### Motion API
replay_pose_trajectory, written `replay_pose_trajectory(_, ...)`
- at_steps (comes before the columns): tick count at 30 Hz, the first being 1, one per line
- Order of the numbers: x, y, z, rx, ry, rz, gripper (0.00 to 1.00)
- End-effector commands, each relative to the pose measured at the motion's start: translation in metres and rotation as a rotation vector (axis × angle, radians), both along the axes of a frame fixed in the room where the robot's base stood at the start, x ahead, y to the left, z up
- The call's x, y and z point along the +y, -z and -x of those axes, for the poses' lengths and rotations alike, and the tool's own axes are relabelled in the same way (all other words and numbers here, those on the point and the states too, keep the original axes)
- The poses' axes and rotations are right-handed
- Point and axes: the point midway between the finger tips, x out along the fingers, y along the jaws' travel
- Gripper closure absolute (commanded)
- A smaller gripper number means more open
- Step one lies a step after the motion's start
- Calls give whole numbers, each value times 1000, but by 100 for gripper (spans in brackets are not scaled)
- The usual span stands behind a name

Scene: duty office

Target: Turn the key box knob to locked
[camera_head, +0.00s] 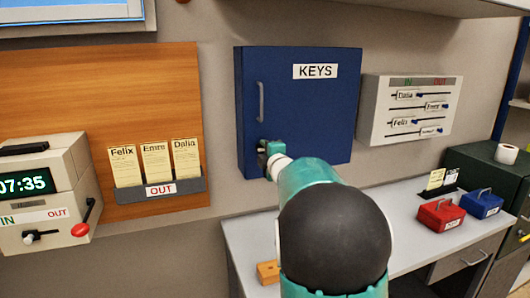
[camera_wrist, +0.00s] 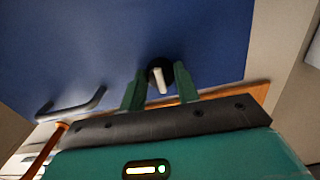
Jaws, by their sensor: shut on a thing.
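The blue key box (camera_head: 315,112), labelled KEYS, hangs on the wall with its door closed. Its grey handle (camera_head: 261,101) is on the left side of the door and also shows in the wrist view (camera_wrist: 72,106). The knob (camera_wrist: 160,78) has a dark round base and a pale bar, which looks slightly tilted in the wrist view. My gripper (camera_wrist: 159,88) has its green fingers on either side of the knob and is shut on it. In the head view my gripper (camera_head: 267,150) is at the door's lower left, and the knob is mostly hidden.
A wooden board (camera_head: 60,80) with an OUT card rack (camera_head: 160,188) and a time clock (camera_head: 45,190) are at left. A white IN/OUT slider panel (camera_head: 408,112) hangs at right. Below is a desk (camera_head: 400,193) with red (camera_head: 441,214) and blue (camera_head: 481,203) cash boxes.

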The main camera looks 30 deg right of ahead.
Motion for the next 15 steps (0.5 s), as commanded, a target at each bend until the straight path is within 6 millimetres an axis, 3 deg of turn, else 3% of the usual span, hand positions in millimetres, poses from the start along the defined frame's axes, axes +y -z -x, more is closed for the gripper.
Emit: replay_pose_trajectory(15,0,0,0,19,1,68,92)
